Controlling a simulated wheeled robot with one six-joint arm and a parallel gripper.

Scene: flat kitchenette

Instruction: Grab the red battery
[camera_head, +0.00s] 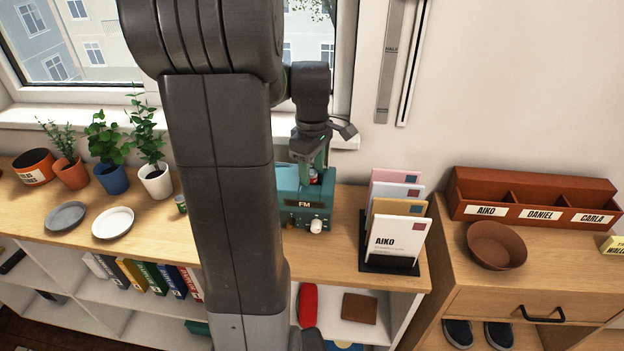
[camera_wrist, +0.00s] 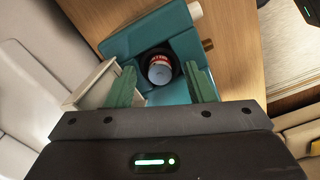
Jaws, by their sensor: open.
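The red battery (camera_wrist: 160,70) sits in a round dark opening of the teal radio (camera_wrist: 125,42). In the wrist view I see its pale round end and a red band with white lettering. In the head view a small red part of the battery (camera_head: 313,178) shows at the top of the radio (camera_head: 290,190), which is marked FM. My gripper (camera_head: 313,165) is above the radio, pointing down. In the wrist view my gripper (camera_wrist: 161,70) is open, its green fingers on either side of the battery. Whether they touch it I cannot tell.
A letter rack (camera_head: 392,265) with several envelopes stands right of the radio. A small green cylinder (camera_head: 181,204), a white plate (camera_head: 113,223) and a grey plate (camera_head: 66,216) are to the left. Potted plants line the back left. A brown bowl (camera_head: 496,246) is at right.

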